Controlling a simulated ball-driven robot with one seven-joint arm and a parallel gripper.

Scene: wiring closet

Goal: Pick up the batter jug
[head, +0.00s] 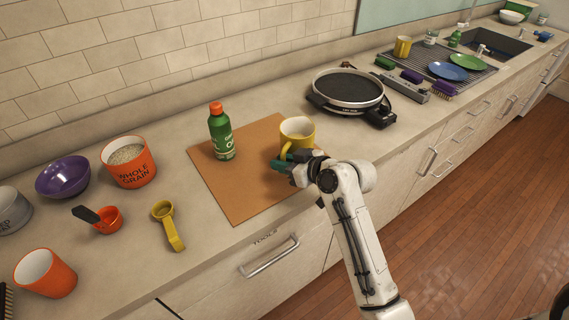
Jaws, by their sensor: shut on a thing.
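The batter jug appears to be the yellow jug (299,129) with a pale inside, upright at the right side of the brown board (228,203). My gripper (288,163) is at the jug's near side, by its handle, and is shut on it. My wrist hides the jug's lower right part and most of the fingers. I cannot tell whether the jug's base touches the board.
A green bottle with an orange cap (221,134) stands left of the jug on the board. A round black griddle (348,90) sits behind right. An orange whole grain canister (128,163), a yellow scoop (168,226) and an orange measuring cup (107,220) are left. The board's front is clear.

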